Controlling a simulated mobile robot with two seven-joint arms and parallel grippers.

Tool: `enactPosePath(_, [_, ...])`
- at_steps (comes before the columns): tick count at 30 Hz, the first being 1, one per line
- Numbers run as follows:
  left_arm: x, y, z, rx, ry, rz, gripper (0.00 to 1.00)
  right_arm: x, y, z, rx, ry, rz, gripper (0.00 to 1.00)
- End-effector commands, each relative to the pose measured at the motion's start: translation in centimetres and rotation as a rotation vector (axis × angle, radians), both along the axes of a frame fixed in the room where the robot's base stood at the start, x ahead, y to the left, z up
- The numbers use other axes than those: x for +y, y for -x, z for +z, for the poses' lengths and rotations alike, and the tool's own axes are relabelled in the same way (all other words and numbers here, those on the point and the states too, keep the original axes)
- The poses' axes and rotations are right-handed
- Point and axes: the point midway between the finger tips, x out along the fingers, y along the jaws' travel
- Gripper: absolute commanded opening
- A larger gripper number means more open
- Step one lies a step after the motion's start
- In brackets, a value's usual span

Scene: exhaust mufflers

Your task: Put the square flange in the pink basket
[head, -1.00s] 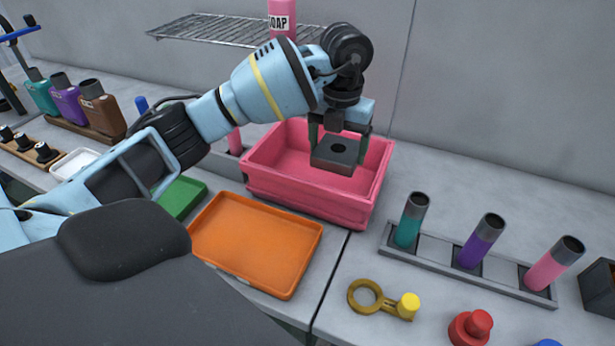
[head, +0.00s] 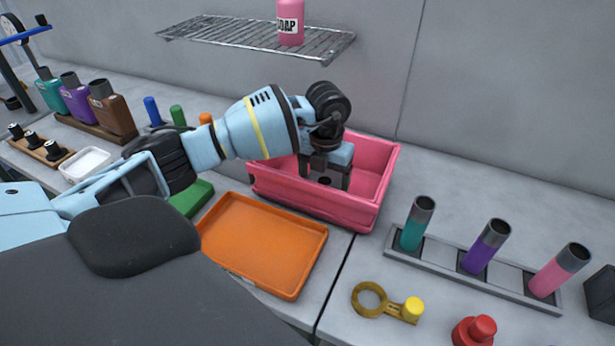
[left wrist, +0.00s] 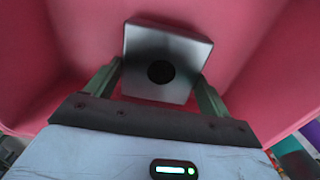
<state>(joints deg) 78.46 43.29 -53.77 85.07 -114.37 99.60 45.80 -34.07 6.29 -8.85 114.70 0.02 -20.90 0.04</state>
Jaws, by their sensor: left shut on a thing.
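The square flange (left wrist: 160,48) is a grey square block with a round dark hole in its middle. In the left wrist view it sits between the two fingers of my left gripper (left wrist: 157,82), which is shut on it. In the head view my left gripper (head: 325,178) reaches down inside the pink basket (head: 318,213), and the flange is mostly hidden by the gripper and the basket's front wall. Pink basket walls surround the flange in the left wrist view. I cannot tell whether the flange touches the basket floor. My right gripper is not in view.
An orange tray (head: 262,245) lies in front of the basket. A rack (head: 435,262) with teal, purple and pink tubes stands to its right. A wire shelf (head: 255,36) with a soap bottle (head: 290,22) hangs above. A brass ring part (head: 370,298) lies at the front.

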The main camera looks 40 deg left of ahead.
Motion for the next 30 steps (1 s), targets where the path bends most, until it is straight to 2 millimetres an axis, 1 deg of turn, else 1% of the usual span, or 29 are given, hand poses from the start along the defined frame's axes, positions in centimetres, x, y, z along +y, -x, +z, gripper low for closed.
enactPosePath(2, [0.2, 0.0, 0.2, -0.003, 0.000, 0.001, 0.38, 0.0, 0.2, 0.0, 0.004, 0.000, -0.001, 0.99])
enactPosePath(5, [1.0, 0.2, 0.2, -0.004, 0.000, 0.002, 0.38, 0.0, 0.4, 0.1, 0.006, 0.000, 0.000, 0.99])
enactPosePath(11, [3.9, 0.9, 0.4, -0.005, -0.002, 0.004, 0.38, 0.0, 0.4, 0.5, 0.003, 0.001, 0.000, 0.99])
enactPosePath(12, [4.0, 1.0, 0.1, -0.004, -0.001, 0.001, 0.38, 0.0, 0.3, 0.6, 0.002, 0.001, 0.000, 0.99])
enactPosePath(15, [3.8, 0.9, -0.9, -0.003, 0.001, -0.002, 0.38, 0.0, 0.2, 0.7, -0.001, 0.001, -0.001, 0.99])
enactPosePath(26, [3.8, 0.9, -1.3, -0.003, 0.000, 0.000, 0.38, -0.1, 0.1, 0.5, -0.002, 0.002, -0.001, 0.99])
enactPosePath(27, [3.8, 0.9, -1.5, 0.000, 0.000, -0.001, 0.83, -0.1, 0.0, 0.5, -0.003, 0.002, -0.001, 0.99])
enactPosePath(30, [3.8, 0.9, -1.5, -0.001, 0.000, -0.001, 0.96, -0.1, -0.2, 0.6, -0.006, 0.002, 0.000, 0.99])
